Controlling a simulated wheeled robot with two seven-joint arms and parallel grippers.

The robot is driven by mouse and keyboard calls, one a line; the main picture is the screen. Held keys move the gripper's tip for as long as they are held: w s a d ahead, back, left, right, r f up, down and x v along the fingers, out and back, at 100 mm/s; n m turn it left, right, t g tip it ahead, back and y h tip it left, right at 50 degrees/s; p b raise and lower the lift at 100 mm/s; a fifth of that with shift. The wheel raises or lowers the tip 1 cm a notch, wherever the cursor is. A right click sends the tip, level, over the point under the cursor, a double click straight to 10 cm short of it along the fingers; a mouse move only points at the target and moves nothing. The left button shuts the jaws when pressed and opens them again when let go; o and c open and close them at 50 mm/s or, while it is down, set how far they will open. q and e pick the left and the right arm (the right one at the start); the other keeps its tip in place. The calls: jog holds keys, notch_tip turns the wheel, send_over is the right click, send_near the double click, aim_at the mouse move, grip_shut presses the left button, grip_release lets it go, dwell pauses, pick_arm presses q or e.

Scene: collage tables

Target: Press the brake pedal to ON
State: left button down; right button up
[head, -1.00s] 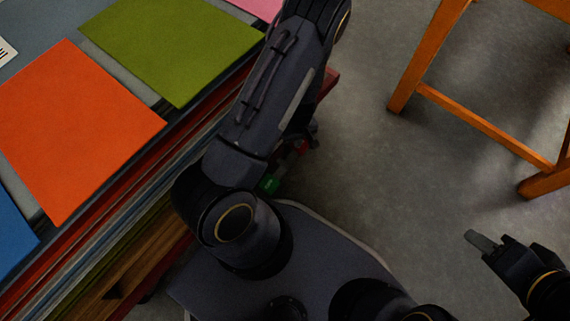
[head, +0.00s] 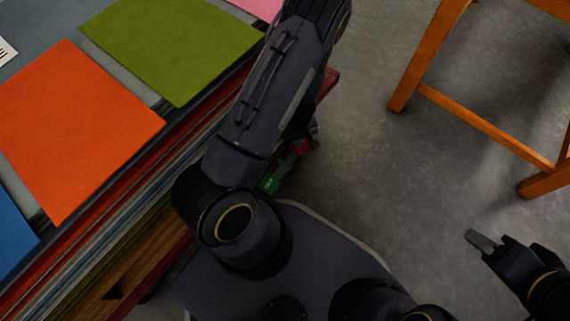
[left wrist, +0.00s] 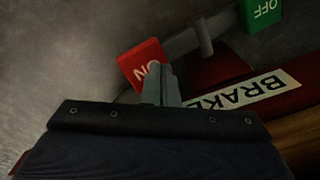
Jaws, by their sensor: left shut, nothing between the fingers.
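The brake pedal is a grey bar with a red ON end (left wrist: 141,66) and a green OFF end (left wrist: 262,15) in the left wrist view. A white BRAKE label (left wrist: 250,92) lies beside it. My left gripper (left wrist: 160,72) is shut and empty, its tips over the edge of the red end; I cannot tell how firmly they touch. In the head view the green end (head: 270,184) and red end (head: 302,148) show beside my left arm, which hides the left fingers. My right gripper (head: 481,241) is at the lower right, away from the pedal; its finger gap is unclear.
A table (head: 118,93) with orange (head: 75,130), green (head: 175,45) and blue (head: 12,238) sheets fills the left. An orange wooden frame with legs (head: 425,55) stands at the upper right. The grey floor (head: 370,180) between them is clear.

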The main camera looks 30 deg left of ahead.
pick_arm(q)
jog(key=shift+s+f+b, duration=0.1)
jog(key=shift+f+b, duration=0.75)
jog(key=shift+f, duration=0.25)
dwell(0.3)
jog(key=shift+r, duration=0.1)
notch_tip(320, 180, up, 7)
jog(key=p, duration=0.6)
dwell(0.7)
